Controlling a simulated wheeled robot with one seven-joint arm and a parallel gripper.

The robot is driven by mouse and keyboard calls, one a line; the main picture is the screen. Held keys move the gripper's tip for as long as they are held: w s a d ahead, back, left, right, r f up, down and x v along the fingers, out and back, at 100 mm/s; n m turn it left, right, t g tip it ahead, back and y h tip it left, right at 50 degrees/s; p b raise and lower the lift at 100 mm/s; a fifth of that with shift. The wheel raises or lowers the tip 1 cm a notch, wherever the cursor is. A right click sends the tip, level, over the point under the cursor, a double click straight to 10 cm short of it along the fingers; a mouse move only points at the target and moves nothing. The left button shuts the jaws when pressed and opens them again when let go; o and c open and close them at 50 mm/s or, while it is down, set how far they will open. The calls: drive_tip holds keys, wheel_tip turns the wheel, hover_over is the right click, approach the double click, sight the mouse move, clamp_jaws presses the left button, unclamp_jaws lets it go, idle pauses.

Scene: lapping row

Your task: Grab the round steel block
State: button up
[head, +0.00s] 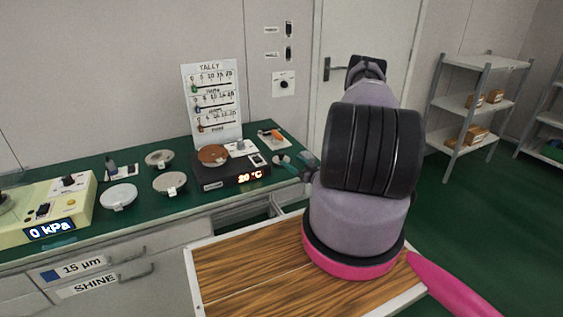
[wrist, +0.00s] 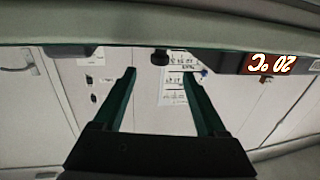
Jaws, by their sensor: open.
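A small, round, grey block (head: 281,160), which looks like the round steel block, sits on the green bench right of the black heater. In the wrist view, which is upside down, a dark round block (wrist: 160,58) shows at the bench edge, between the fingertips in the picture. My gripper (head: 290,167) is at the bench's right end, partly hidden by my arm. Its dark green fingers (wrist: 159,65) are open and nothing is held. How far the tips are from the block is hard to tell.
The black heater (head: 228,181) reads 20 °C and bears a brown disc (head: 212,154). Pale round plates (head: 118,195) lie left of it. A TALLY board (head: 212,105) stands behind. An orange-handled tool (head: 272,134) lies behind the block. A wooden-topped surface (head: 240,275) is in front.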

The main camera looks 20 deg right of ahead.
sight(283, 155)
drive_tip(key=shift+x, duration=3.5)
clamp_jaws()
